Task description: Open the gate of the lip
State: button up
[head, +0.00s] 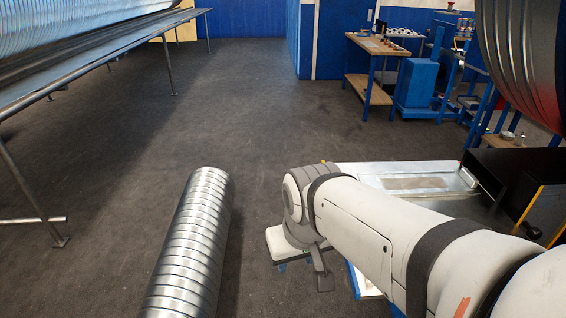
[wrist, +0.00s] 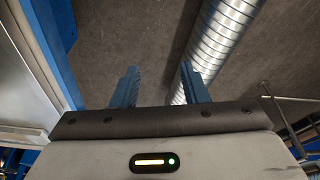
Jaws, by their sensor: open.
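My gripper (wrist: 160,80) shows in the wrist view as two blue fingers standing well apart with nothing between them. In the head view my white arm reaches from the lower right to the middle, and its end is low beside a light metal bench (head: 345,172). A ribbed silver spiral duct (head: 190,245) runs up from the bottom of the head view, to the left of my arm. It also shows in the wrist view (wrist: 215,40), beyond and to the right of the fingers, apart from them. I cannot make out the lip or its gate in either view.
A long metal rack (head: 100,55) on thin legs stands at the left. A black machine box (head: 510,180) with a yellow edge is at the right, under a large ribbed duct (head: 520,60). A workbench (head: 372,75) stands farther back. The dark floor (head: 260,110) between is clear.

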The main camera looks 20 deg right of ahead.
jog(key=shift+w+d+r+m, duration=0.15)
jog(key=shift+r+m, duration=0.05)
jog(key=shift+m, duration=0.1)
jog(key=w+d+r+m+g, duration=0.1)
jog(key=w+d+r+m, duration=0.2)
jog(key=m, duration=0.3)
jog(key=w+d+r+m+g+p, duration=0.1)
jog(key=w+d+r+m, duration=0.2)
jog(key=m, duration=0.4)
jog(key=w+d+r+m+p, duration=0.1)
jog(key=w+d+r+m, duration=0.2)
jog(key=w+m, duration=0.2)
jog(key=shift+w+d+m+g, duration=0.3)
jog(key=shift+m+g, duration=0.1)
jog(key=shift+m, duration=0.6)
jog(key=shift+w+d+f+m, duration=0.1)
jog(key=shift+d+m, duration=0.05)
jog(key=shift+m, duration=0.15)
jog(key=shift+f, duration=0.3)
notch_tip(320, 180, down, 7)
jog(key=shift+p, duration=0.35)
